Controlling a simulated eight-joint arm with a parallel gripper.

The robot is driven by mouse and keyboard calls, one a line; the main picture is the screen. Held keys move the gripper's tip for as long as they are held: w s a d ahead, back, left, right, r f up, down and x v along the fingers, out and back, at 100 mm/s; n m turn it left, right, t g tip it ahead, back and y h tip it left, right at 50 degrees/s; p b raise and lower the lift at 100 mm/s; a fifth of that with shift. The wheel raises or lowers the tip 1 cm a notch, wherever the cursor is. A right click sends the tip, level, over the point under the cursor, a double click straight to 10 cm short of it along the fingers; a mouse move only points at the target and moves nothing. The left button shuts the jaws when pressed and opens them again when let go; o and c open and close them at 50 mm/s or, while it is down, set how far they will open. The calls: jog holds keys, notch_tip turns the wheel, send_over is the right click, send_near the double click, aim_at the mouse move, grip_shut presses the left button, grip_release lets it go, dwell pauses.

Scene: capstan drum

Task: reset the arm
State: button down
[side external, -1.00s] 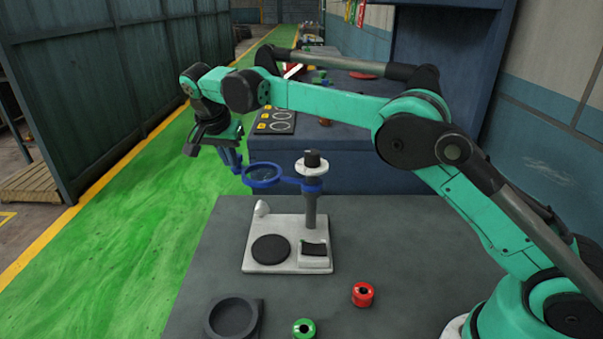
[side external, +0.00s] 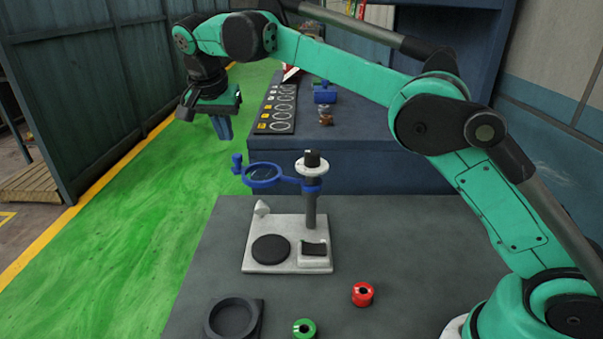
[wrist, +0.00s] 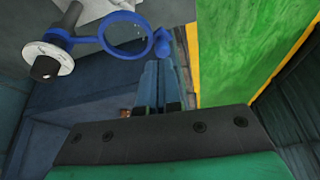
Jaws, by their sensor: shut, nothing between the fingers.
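My gripper (side external: 224,136) points down in the side view, with its blue fingers shut and empty. It hangs above and a little left of the blue magnifier ring (side external: 263,174), apart from it. In the wrist view my gripper's fingers (wrist: 152,70) lie close together, with the blue ring (wrist: 126,36) near their tips. The ring is on an arm fixed to a dark post (side external: 311,209) with a white collar (side external: 312,166). The post rises from a white base (side external: 285,226) with a round black pad (side external: 271,249).
On the grey table (side external: 400,250) are a red spool (side external: 362,294), a green spool (side external: 304,329) and a dark round holder (side external: 232,318). A blue bench (side external: 370,170) behind carries a panel of rings (side external: 277,108). Open green floor (side external: 140,220) lies left.

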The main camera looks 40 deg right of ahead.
jog(key=s+d+r+n+t+y, duration=0.1)
jog(key=s+d+r+n, duration=0.2)
jog(key=s, duration=0.2)
jog(key=s+d+f+n+t+y, duration=0.1)
jog(key=s+f+n, duration=0.2)
jog(key=s, duration=0.5)
jog(key=s+d+f+n+t+y, duration=0.1)
jog(key=s+f+n+t, duration=0.1)
jog(key=s+f+n, duration=0.2)
jog(key=s+f, duration=0.2)
jog(key=s, duration=0.2)
jog(key=shift+s+d+t, duration=0.25)
jog(key=shift+s+t, duration=0.05)
jog(key=shift+s, duration=0.1)
